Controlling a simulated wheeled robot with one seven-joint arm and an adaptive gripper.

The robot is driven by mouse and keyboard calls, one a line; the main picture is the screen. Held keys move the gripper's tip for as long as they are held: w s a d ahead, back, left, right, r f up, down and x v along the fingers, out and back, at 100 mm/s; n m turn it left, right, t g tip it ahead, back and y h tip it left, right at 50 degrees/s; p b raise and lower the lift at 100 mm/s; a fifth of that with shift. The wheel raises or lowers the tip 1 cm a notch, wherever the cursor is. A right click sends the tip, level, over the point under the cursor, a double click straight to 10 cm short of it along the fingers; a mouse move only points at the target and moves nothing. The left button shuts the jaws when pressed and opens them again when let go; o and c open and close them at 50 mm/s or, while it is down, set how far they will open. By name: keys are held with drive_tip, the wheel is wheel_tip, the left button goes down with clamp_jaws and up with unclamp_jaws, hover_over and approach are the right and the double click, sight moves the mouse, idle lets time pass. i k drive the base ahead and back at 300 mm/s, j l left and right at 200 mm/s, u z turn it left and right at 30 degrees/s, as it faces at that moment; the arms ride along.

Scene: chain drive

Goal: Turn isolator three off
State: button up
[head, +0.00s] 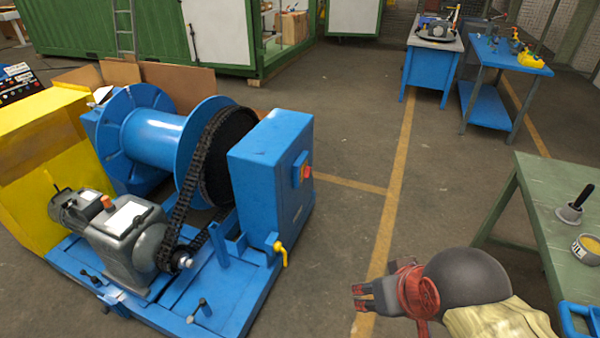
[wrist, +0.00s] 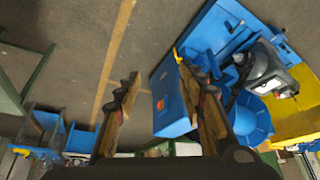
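A red and yellow rotary switch (head: 306,173) sits on a small blue box on the right face of the winch's blue cabinet (head: 265,170). It also shows in the wrist view (wrist: 160,104) as a small orange-red spot. I cannot read any number on it, nor tell its position. A yellow lever (head: 281,251) hangs low on the cabinet and shows near a fingertip in the wrist view (wrist: 177,55). My gripper (head: 360,297) is open and empty, to the right of and in front of the cabinet, apart from the switch. Its fingers (wrist: 157,68) are wide apart in the wrist view.
The winch has a blue drum (head: 155,135), a black chain (head: 200,165) and a grey motor (head: 125,235). A green table (head: 555,185) with a tin stands at right. Blue workbenches (head: 430,68) stand at the back. The floor right of the cabinet is clear.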

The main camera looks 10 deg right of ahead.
sight(306, 171)
drive_tip(key=i+z, duration=0.15)
drive_tip(key=z, duration=0.2)
drive_tip(key=i+z, duration=0.1)
drive_tip(key=z, duration=0.25)
drive_tip(key=i+j+z, duration=0.1)
drive_tip(key=z, duration=0.2)
drive_tip(key=i+j+z, duration=0.1)
drive_tip(key=i+j, duration=0.25)
drive_tip(key=i+j+z, duration=0.15)
drive_tip(key=i+j, duration=0.15)
drive_tip(key=i+j+z, duration=0.1)
drive_tip(key=i+j, duration=0.25)
drive_tip(key=j, duration=0.15)
drive_tip(key=i+j+z, duration=0.1)
drive_tip(key=i+j, duration=0.15)
drive_tip(key=j, duration=0.15)
drive_tip(key=i+j+z, duration=0.15)
drive_tip(key=i+j, duration=0.15)
drive_tip(key=j, duration=0.2)
